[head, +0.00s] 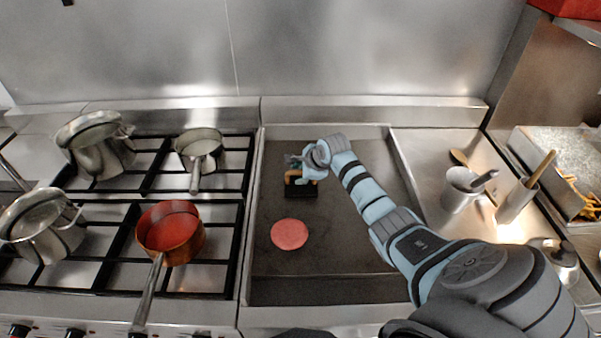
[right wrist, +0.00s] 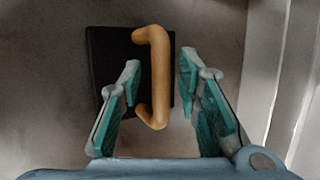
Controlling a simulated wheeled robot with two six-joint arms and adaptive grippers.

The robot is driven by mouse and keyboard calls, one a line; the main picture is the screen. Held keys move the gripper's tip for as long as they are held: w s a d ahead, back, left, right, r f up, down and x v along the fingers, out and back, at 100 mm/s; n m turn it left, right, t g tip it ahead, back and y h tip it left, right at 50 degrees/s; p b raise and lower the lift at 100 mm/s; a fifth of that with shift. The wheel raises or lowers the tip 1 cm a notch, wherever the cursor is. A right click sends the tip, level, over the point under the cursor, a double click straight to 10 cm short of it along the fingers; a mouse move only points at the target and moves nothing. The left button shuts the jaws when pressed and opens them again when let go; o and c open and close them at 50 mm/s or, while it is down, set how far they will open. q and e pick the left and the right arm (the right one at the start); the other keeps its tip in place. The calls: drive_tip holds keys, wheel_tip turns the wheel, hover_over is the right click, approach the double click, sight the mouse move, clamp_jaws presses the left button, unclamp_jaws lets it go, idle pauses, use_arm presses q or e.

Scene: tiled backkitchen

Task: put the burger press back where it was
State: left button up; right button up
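The burger press has a black square plate (head: 301,192) and a tan wooden handle (right wrist: 159,75). It lies on the griddle (head: 345,270), toward the back and left of the griddle's middle. My right gripper (head: 302,167) is over the press and partly hides it in the head view. In the right wrist view its two teal-padded fingers (right wrist: 160,62) are apart, one on each side of the handle, with gaps showing. A round pink patty (head: 289,234) lies on the griddle in front of the press. My left gripper is not in view.
Left is a gas hob with steel pots (head: 98,150) (head: 42,228), a small pan (head: 199,146) and a copper pan (head: 170,234) of red sauce. Right are utensil holders (head: 460,192) (head: 514,203) and a lidded pot (head: 556,258). The griddle's front is clear.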

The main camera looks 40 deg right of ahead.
drive_tip(key=shift+r, duration=0.1)
drive_tip(key=p+v, duration=0.2)
drive_tip(key=v, duration=1)
drive_tip(key=shift+p, duration=0.3)
drive_tip(key=shift+w, duration=0.1)
